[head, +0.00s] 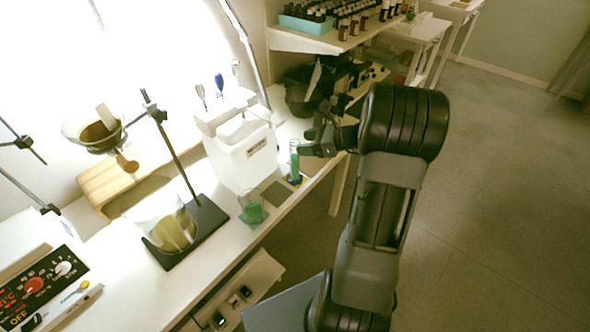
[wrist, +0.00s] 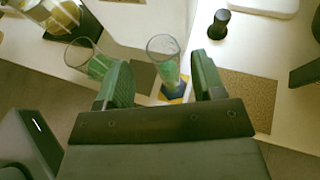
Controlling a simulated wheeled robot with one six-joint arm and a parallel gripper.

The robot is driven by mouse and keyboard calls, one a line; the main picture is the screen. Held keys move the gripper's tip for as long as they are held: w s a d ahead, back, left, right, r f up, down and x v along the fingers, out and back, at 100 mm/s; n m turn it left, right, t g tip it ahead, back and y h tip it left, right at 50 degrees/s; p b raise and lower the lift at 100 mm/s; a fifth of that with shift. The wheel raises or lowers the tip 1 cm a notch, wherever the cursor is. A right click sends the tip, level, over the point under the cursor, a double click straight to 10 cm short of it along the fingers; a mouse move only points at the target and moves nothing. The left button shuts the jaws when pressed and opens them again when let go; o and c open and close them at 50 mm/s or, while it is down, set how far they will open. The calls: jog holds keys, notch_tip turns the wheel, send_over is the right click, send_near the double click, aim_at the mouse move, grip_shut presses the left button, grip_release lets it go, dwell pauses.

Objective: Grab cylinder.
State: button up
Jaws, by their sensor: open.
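The cylinder (head: 294,163), a slim clear vessel with green liquid, stands upright on a blue and yellow base near the table's front edge. In the wrist view the cylinder (wrist: 164,62) is seen from above, centred between my two fingertips and a little beyond them. My gripper (head: 310,137) is open, with its fingers just right of the cylinder in the head view. In the wrist view my gripper (wrist: 163,72) has nothing clamped between its fingers. I cannot tell whether either finger touches the cylinder.
A beaker with green content (head: 252,210) stands close by, near the left finger in the wrist view (wrist: 92,63). A white container (head: 242,155) is behind. A dark small bottle (wrist: 219,23) and a brown mat (wrist: 248,98) lie right. A shelf of bottles (head: 300,42) is above.

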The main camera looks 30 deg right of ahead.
aim_at(294, 143)
jog(key=shift+x, duration=2.35)
jog(key=shift+w+d, duration=0.1)
grip_shut()
